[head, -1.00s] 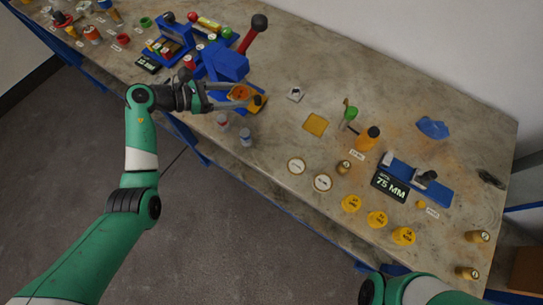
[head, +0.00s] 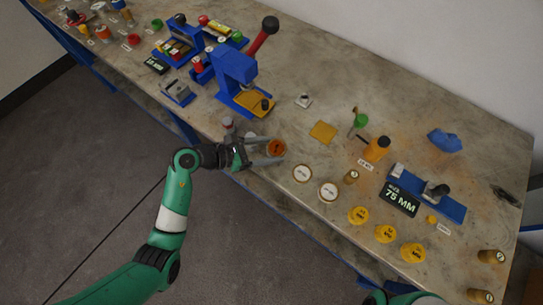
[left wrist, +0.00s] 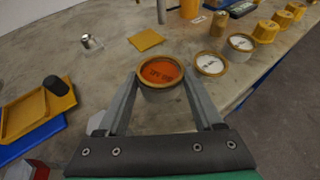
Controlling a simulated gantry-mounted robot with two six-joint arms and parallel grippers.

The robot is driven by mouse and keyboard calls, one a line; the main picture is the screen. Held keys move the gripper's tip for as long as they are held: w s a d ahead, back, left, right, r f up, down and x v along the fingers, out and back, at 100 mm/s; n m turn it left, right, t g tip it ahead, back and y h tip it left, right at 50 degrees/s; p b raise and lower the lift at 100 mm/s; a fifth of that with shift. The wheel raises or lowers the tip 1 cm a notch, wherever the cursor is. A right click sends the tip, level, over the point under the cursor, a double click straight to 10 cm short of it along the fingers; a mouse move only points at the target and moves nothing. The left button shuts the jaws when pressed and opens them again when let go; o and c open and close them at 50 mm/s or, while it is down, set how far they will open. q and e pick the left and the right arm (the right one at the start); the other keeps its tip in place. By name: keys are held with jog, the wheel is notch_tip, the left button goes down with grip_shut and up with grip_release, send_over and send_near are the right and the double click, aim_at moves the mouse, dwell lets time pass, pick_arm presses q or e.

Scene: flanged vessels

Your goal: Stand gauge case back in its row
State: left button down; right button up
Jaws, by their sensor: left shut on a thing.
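The gauge case (head: 276,147), a round brass-rimmed case with an orange lettered face, is held face up between the fingertips of my left gripper (head: 270,151). In the left wrist view the case (left wrist: 161,73) sits between the two grey fingers, which touch its sides. Its underside is hidden, so I cannot tell whether it touches the table. A row of white-faced brass cases stands to its right near the front edge: one nearer case (head: 302,173) and one farther along (head: 328,191). My right gripper is out of view.
The blue press (head: 235,66) with a red lever and yellow plate (head: 254,103) stands behind left. A yellow square (head: 322,132) lies behind the row. Yellow caps (head: 358,215) continue to the right.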

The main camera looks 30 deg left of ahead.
pick_arm(q)
jog(key=f, duration=0.1)
jog(key=f+b, duration=0.2)
jog(key=f, duration=0.1)
jog(key=shift+s+d+f, duration=0.1)
jog(key=shift+s+d, duration=0.1)
jog(key=shift+d, duration=0.2)
jog(key=shift+a+r, duration=0.1)
jog(key=shift+r, duration=0.1)
jog(key=shift+f, duration=0.2)
jog(key=shift+c, duration=1.5)
grip_release()
jog(key=shift+r, duration=0.1)
